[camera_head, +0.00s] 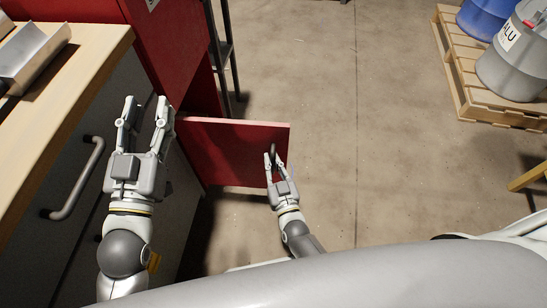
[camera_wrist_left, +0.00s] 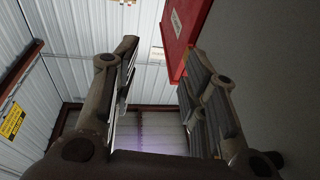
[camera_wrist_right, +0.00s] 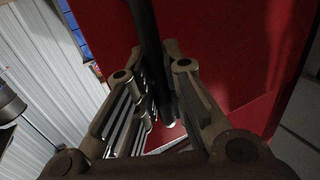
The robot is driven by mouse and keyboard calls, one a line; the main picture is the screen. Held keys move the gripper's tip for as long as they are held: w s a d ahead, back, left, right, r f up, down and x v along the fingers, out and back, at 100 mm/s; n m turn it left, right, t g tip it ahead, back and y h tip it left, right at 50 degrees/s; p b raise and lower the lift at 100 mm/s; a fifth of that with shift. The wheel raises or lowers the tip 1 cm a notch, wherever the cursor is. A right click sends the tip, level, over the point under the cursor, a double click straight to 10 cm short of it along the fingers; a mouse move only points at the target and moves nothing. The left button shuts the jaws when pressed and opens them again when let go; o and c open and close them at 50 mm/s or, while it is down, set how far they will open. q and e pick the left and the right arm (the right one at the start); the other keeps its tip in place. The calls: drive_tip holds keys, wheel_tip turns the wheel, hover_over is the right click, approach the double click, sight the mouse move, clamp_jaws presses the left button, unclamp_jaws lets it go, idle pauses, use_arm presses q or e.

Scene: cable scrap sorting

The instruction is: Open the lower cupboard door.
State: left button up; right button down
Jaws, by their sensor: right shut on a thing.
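The lower cupboard door (camera_head: 225,146) is a red panel that stands swung out from the red cupboard (camera_head: 175,50) over the floor. Its dark bar handle (camera_head: 273,152) is near the outer edge. My right gripper (camera_head: 273,160) is shut on this handle. In the right wrist view the dark handle (camera_wrist_right: 150,45) runs between the fingers in front of the red door (camera_wrist_right: 225,50). My left gripper (camera_head: 146,105) is open and empty, raised beside the workbench, apart from the door. In the left wrist view its fingers (camera_wrist_left: 155,90) are spread with nothing between them.
A workbench with a wooden top (camera_head: 85,75) and grey drawer fronts with a bar handle (camera_head: 78,180) stands at the left. A pallet (camera_head: 465,85) with a blue drum (camera_head: 485,18) and a grey drum (camera_head: 515,65) is at the upper right. The middle floor is clear.

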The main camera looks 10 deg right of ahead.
use_arm(q)
drive_tip(key=shift+w+a+f+g+y, duration=0.1)
drive_tip(key=shift+f+g+y, duration=0.15)
drive_tip(key=shift+f+g, duration=0.45)
drive_tip(key=shift+w+a+f+g+y, duration=0.1)
drive_tip(key=shift+f+g+y, duration=0.2)
drive_tip(key=shift+f, duration=0.7)
use_arm(e)
drive_tip(key=shift+s+a, duration=0.8)
drive_tip(key=shift+s, duration=0.35)
drive_tip(key=c, duration=1.5)
unclamp_jaws()
drive_tip(key=shift+d, duration=0.1)
drive_tip(key=s, duration=1.2)
drive_tip(key=shift+d, duration=0.4)
